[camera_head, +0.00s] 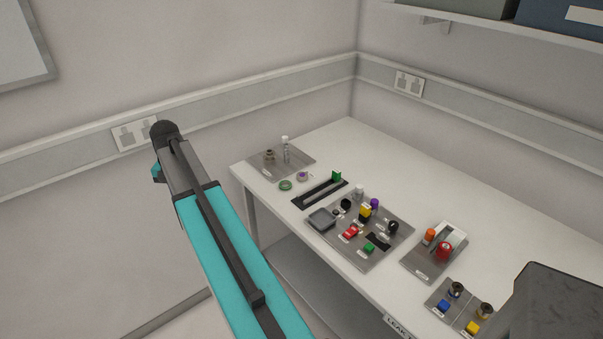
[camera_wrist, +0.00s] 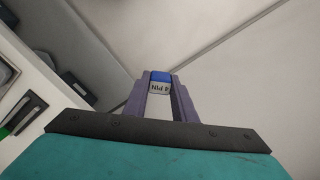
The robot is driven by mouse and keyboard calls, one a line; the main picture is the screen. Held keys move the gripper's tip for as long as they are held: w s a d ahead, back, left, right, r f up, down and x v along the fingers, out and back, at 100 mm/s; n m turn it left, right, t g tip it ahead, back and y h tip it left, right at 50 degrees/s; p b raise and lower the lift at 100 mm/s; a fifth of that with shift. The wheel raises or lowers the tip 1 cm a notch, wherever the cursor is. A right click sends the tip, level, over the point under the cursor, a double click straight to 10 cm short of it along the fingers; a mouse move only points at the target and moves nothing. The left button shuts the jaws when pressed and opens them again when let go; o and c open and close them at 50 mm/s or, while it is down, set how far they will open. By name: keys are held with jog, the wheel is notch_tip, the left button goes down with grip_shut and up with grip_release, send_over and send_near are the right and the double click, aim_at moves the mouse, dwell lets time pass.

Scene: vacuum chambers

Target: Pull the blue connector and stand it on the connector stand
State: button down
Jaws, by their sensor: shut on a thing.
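In the wrist view my gripper (camera_wrist: 160,80) is shut on a small blue connector (camera_wrist: 161,75). Its pale face reads "4 PIN", upside down. The connector is held between the fingertips, with plain wall or floor surfaces behind it. In the head view the gripper and held connector are out of sight. A grey plate (camera_head: 435,299) at the table's lower right bears a blue block (camera_head: 443,306), a yellow block (camera_head: 473,327) and two dark round fittings (camera_head: 456,289). I cannot tell which part is the connector stand.
The white table (camera_head: 420,180) runs along the wall, its back half clear. A central plate (camera_head: 335,236) holds several small parts. Other plates hold a white-and-red device (camera_head: 444,250) and small fittings (camera_head: 269,155). A black slotted strip (camera_head: 310,198) carries a green block. A shelf (camera_head: 480,27) hangs above.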

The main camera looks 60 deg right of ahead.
jog(key=s+d+m+p, duration=0.1)
jog(key=s+d+m, duration=0.2)
jog(key=s+d, duration=0.4)
jog(key=s+d+m+p, duration=0.1)
jog(key=s+d+m, duration=0.2)
jog(key=s+d, duration=0.5)
jog(key=s+d+m+p, duration=0.2)
jog(key=s+d, duration=0.5)
jog(key=d, duration=1)
jog(key=shift+s+r+m, duration=0.15)
jog(key=shift+s+m, duration=0.25)
jog(key=shift+m, duration=0.3)
jog(key=shift+s+f+b, duration=0.15)
jog(key=shift+f+b, duration=1.1)
jog(key=shift+f, duration=2.1)
jog(key=c, duration=1.4)
grip_release()
